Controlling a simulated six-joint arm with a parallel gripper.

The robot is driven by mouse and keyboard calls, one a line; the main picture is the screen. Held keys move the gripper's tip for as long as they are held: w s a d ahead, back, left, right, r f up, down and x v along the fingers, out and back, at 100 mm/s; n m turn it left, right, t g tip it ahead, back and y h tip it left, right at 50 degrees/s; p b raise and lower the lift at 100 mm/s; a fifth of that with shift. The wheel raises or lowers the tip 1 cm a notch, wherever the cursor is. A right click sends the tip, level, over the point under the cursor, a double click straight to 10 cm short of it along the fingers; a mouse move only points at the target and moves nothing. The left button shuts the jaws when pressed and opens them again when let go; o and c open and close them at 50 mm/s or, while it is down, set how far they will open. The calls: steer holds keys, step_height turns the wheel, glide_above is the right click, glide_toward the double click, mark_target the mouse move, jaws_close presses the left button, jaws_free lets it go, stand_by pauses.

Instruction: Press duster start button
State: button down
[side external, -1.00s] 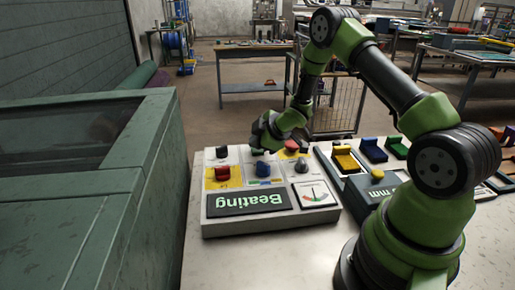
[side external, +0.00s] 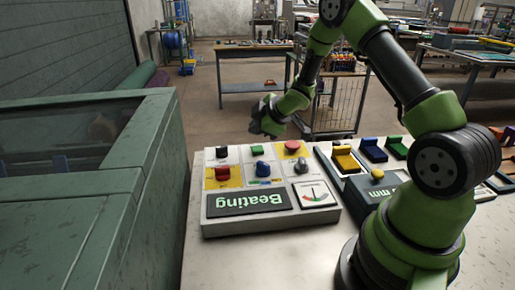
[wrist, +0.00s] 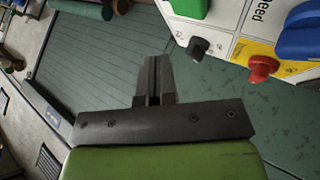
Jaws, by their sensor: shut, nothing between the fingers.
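The control panel (side external: 270,222) is a pale box with a "Beating" display and a gauge. A green button (side external: 257,150) sits in its back row, between a black knob (side external: 222,152) and a red mushroom button (side external: 292,146). In front are a red button (side external: 222,173) on yellow, a blue control (side external: 263,169) and a grey selector (side external: 301,166). I cannot read a duster label. My gripper (side external: 262,124) is shut and empty, above and behind the panel's back edge, touching nothing. In the wrist view, its closed fingers (wrist: 153,68) are left of the green button (wrist: 190,7).
A green machine (side external: 150,150) with a window stands at left. A second panel with yellow, blue and green controls (side external: 372,150) lies right of the first. The bench top (side external: 265,262) is clear in front of the panel.

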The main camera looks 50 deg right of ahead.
steer(key=shift+r, duration=1.25)
steer(key=s+a+r+m+h, duration=0.1)
steer(key=s+a+r+m, duration=0.25)
steer(key=r, duration=0.35)
steer(key=s+a+r+m+h, duration=0.1)
steer(key=s+a+r+m, duration=0.2)
steer(key=r, duration=0.5)
steer(key=s+a+r+m+g+y, duration=0.1)
steer(key=s+a+m+y, duration=0.1)
steer(key=s+a, duration=0.4)
steer(key=s+a+r+m+g+y, duration=0.1)
steer(key=s+a+m, duration=0.3)
steer(key=s, duration=0.9)
steer(key=shift+a+r+y, duration=0.65)
steer(key=shift+a+y, duration=0.05)
steer(key=shift+a, duration=0.15)
